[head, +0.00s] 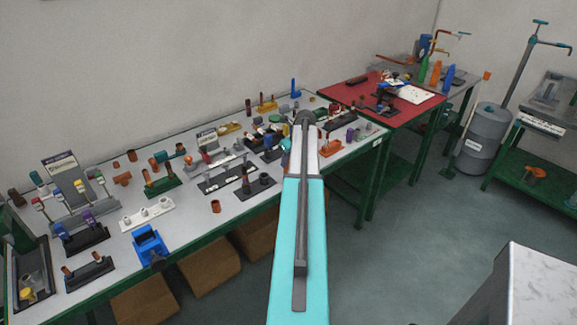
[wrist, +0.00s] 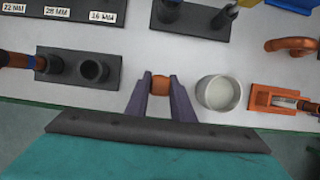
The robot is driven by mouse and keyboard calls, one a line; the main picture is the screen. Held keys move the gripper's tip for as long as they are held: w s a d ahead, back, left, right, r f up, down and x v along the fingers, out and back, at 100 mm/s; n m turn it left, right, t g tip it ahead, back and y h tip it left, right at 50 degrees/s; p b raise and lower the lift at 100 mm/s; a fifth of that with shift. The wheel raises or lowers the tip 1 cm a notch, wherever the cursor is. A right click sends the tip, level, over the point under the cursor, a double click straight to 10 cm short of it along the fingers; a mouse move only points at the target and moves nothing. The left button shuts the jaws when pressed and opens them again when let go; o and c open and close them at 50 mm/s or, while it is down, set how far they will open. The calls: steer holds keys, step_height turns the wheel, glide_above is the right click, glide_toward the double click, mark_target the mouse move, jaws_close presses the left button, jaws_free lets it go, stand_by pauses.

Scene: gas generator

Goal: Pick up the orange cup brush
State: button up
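A small orange-brown cylinder (wrist: 160,84) is between the two fingers of my gripper (wrist: 160,78) in the wrist view. It looks like the orange cup brush, but its bristles do not show clearly. The fingers stand a little apart, one on each side of it, and nearly fill the gap. Whether they press on it or it is lifted, I cannot tell. In the head view my arm covers this spot, and neither the fingers nor the brush can be made out.
A white round cup (wrist: 219,92) stands close right of my gripper. An orange holder (wrist: 262,98) with a tool lies further right, and an orange curved piece (wrist: 291,45) behind it. A dark block with sockets (wrist: 70,72) is at left. The crowded white table (head: 195,222) adjoins a red table (head: 345,94).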

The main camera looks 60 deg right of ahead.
steer(key=shift+c, duration=1.1)
steer(key=shift+r, duration=0.15)
steer(key=shift+r+b, duration=0.7)
steer(key=shift+r, duration=0.7)
steer(key=s+a+r+b, duration=0.1)
steer(key=s+a+b, duration=0.1)
steer(key=s, duration=0.5)
steer(key=s+a+r+b, duration=0.1)
steer(key=s+a, duration=0.4)
steer(key=s, duration=0.2)
steer(key=shift+a+b, duration=0.25)
steer(key=shift+b, duration=0.1)
steer(key=shift+s, duration=0.1)
